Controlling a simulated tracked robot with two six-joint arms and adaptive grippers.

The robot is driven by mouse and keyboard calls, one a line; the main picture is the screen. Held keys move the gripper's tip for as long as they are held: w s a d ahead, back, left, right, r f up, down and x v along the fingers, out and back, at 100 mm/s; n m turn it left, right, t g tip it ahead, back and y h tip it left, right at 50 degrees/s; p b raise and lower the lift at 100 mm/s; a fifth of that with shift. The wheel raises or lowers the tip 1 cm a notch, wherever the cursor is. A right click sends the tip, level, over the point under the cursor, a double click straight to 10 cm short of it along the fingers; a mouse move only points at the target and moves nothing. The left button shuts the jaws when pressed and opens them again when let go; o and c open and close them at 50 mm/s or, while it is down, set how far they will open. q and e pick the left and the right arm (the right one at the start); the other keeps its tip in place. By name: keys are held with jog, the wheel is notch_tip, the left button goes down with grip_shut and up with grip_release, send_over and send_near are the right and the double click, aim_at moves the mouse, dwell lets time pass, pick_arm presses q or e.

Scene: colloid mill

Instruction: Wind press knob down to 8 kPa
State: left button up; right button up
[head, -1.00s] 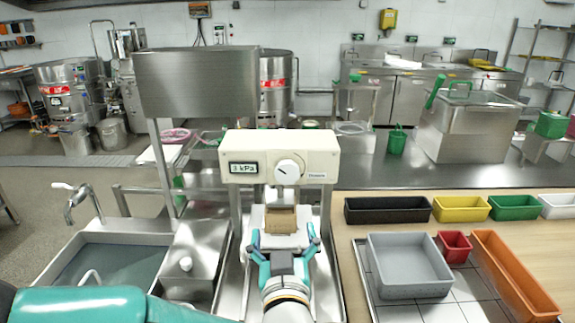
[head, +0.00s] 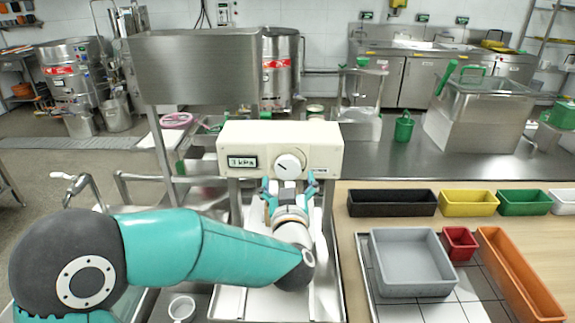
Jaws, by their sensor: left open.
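The cream press head (head: 262,140) stands in the middle of the head view. Its small display (head: 243,162) reads about 3 kPa. The round white press knob (head: 289,166) is on its front, right of the display. My left gripper (head: 290,182) is open, with its two teal fingers apart just below and in front of the knob. I cannot tell whether the fingers touch the knob. My left arm and gripper hide the area under the press head. My right gripper is not in view.
A grey bin (head: 411,262), a small red bin (head: 460,243) and a long orange bin (head: 519,275) stand on the right. Black (head: 392,203), yellow (head: 469,203) and green (head: 525,203) trays line up behind them. A steel panel (head: 195,72) rises behind the press at left.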

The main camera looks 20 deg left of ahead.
aim_at(288, 171)
pick_arm(q)
jog(key=p+x, duration=0.1)
jog(key=x, duration=0.4)
jog(key=c, duration=1.1)
jog(key=shift+f+n+b, duration=0.25)
jog(key=shift+n+b, duration=0.15)
jog(key=shift+b, duration=0.8)
jog(key=shift+c, duration=0.2)
jog(key=shift+b, duration=0.35)
jog(key=shift+r+n, duration=0.2)
jog(key=shift+n, duration=0.2)
jog(key=o, duration=1.1)
